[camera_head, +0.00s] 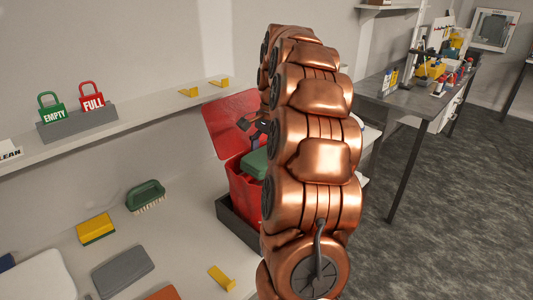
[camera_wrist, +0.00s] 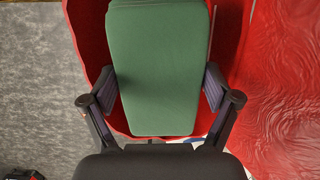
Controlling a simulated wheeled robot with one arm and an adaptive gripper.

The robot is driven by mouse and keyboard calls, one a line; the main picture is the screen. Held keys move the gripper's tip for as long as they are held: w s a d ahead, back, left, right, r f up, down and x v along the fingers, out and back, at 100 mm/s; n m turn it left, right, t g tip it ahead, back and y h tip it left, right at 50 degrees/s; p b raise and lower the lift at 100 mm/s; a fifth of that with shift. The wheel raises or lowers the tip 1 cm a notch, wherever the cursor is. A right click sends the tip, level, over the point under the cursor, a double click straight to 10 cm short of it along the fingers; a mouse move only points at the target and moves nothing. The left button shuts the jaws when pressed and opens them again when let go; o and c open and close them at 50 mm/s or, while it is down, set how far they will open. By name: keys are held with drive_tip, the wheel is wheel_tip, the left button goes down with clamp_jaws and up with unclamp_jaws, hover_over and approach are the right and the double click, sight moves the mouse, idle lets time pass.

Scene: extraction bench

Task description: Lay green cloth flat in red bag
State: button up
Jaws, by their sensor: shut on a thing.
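The green cloth (camera_wrist: 158,70) is a folded, pad-like rectangle held between the two fingers of my gripper (camera_wrist: 160,90) in the wrist view. In the head view the green cloth (camera_head: 254,163) shows at the mouth of the red bag (camera_head: 242,190), partly hidden by my arm. The bag stands open, with its red flap (camera_head: 226,118) raised behind it. In the wrist view the red bag's wall (camera_wrist: 88,30) shows around the cloth. Whether the cloth touches the bag's bottom is hidden.
The bag stands in a dark tray (camera_head: 235,222) on the bench. A green brush (camera_head: 146,196), a yellow sponge (camera_head: 96,229), a grey pad (camera_head: 123,270) and a yellow bracket (camera_head: 221,278) lie to its left. A shelf behind carries the EMPTY tag (camera_head: 52,108) and FULL tag (camera_head: 92,97).

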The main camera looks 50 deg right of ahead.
drive_tip(key=o, duration=0.9)
drive_tip(key=shift+d+r, duration=0.2)
drive_tip(key=shift+r, duration=1.05)
drive_tip(key=shift+d+r, duration=0.15)
drive_tip(key=shift+r, duration=1.05)
drive_tip(key=shift+d+r, duration=0.2)
drive_tip(key=shift+r, duration=1.05)
drive_tip(key=s+a+f+n, duration=0.1)
drive_tip(key=s+a+n, duration=0.15)
drive_tip(key=a, duration=0.55)
drive_tip(key=s+a+f+n+g, duration=0.1)
drive_tip(key=a+f+n, duration=0.1)
drive_tip(key=a+n, duration=0.35)
drive_tip(key=s+a+f+n, duration=0.1)
drive_tip(key=s+a, duration=0.1)
drive_tip(key=a, duration=0.7)
drive_tip(key=s+a+f+n, duration=0.3)
drive_tip(key=s, duration=0.3)
drive_tip(key=s+a+f+n+h, duration=0.1)
drive_tip(key=s+a+f+n, duration=0.2)
drive_tip(key=s, duration=0.3)
drive_tip(key=s+a+f+n, duration=0.3)
drive_tip(key=s+a+f, duration=0.1)
drive_tip(key=s, duration=0.2)
drive_tip(key=shift+s+a+f+g+h, duration=0.15)
drive_tip(key=shift+a+f+g+h, duration=0.15)
drive_tip(key=shift+g+h, duration=0.1)
